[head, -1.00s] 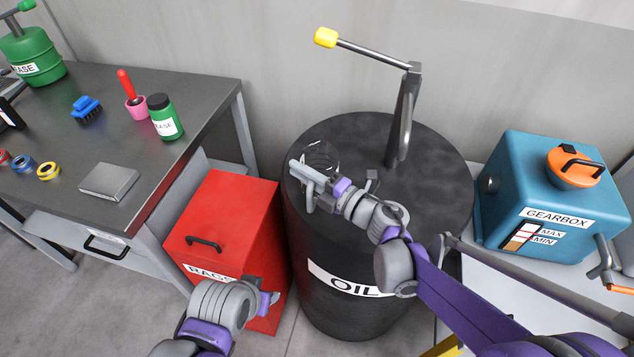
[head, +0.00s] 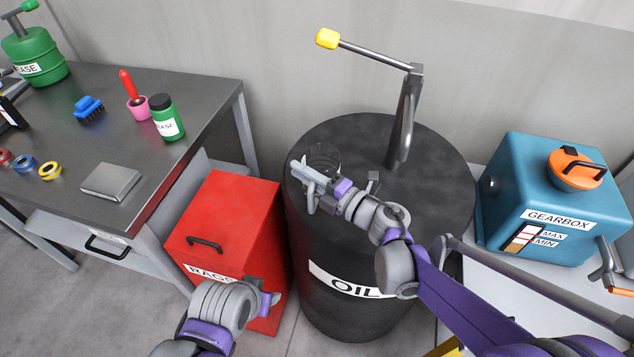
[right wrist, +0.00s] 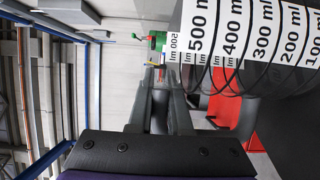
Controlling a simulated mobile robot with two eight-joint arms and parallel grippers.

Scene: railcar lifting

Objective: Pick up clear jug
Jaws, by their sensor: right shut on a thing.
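The clear jug (head: 324,156) is see-through and hard to make out on top of the black oil drum, near its left rim. In the right wrist view the jug (right wrist: 250,45) fills the upper right, with black millilitre marks on white. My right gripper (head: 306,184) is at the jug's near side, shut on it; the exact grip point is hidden. Its fingers (right wrist: 160,100) also show in the right wrist view. My left gripper (head: 267,303) is low, in front of the red rags box, and its jaw opening cannot be made out.
The oil drum (head: 350,245) carries a pump with a yellow-tipped lever (head: 405,115) behind my right gripper. The red rags box (head: 225,220) stands left of the drum, the blue gearbox (head: 550,190) right. A cluttered workbench (head: 120,110) is at the left.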

